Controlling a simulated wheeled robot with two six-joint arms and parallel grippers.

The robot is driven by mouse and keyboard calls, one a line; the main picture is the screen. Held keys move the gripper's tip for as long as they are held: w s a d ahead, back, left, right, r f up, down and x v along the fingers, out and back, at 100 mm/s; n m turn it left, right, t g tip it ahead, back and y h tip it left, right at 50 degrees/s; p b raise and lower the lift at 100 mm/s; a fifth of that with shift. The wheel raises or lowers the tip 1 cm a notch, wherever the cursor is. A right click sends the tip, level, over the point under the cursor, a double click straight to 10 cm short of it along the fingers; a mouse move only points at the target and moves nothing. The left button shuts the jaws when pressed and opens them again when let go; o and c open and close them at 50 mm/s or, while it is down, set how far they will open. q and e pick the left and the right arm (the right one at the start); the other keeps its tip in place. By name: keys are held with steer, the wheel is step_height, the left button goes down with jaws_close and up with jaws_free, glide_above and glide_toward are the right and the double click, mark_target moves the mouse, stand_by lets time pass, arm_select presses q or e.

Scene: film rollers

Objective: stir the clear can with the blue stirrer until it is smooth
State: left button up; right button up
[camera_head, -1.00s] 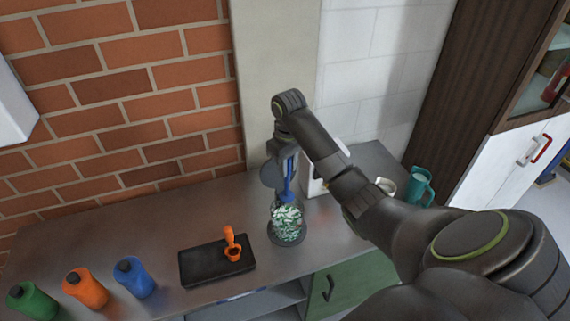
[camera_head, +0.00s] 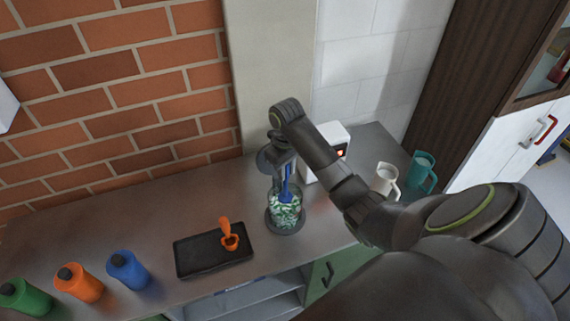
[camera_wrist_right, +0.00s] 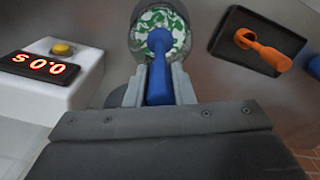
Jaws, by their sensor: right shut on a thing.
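The clear can (camera_head: 286,212) stands on the grey counter with a mix of green and white pieces in it, not uniform. It also shows at the top of the right wrist view (camera_wrist_right: 160,20). My right gripper (camera_head: 284,166) is above the can, shut on the blue stirrer (camera_head: 286,190). In the right wrist view the stirrer (camera_wrist_right: 159,65) runs from between my fingers (camera_wrist_right: 158,90) down into the can, its lower end among the pieces. My left gripper is not in view.
A black tray (camera_head: 190,263) with an orange scoop (camera_head: 229,236) lies left of the can. Green, orange and blue bottles (camera_head: 128,268) stand further left. A white timer (camera_wrist_right: 55,75) reading 0.0 stands beside the can. A white mug (camera_head: 384,180) and a teal mug (camera_head: 420,170) are at right.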

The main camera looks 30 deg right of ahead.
steer(key=shift+a+f, duration=0.1)
steer(key=shift+f, duration=0.65)
step_height(320, 180, down, 2)
steer(key=shift+w+f+b, duration=0.1)
steer(key=shift+f+b, duration=0.05)
steer(key=shift+b, duration=0.4)
steer(key=shift+f+b, duration=0.45)
steer(key=shift+f, duration=0.8)
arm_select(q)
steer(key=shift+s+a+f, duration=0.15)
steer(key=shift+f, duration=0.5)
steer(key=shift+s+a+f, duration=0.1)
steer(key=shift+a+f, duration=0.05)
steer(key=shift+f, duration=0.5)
arm_select(e)
steer(key=shift+f, duration=0.75)
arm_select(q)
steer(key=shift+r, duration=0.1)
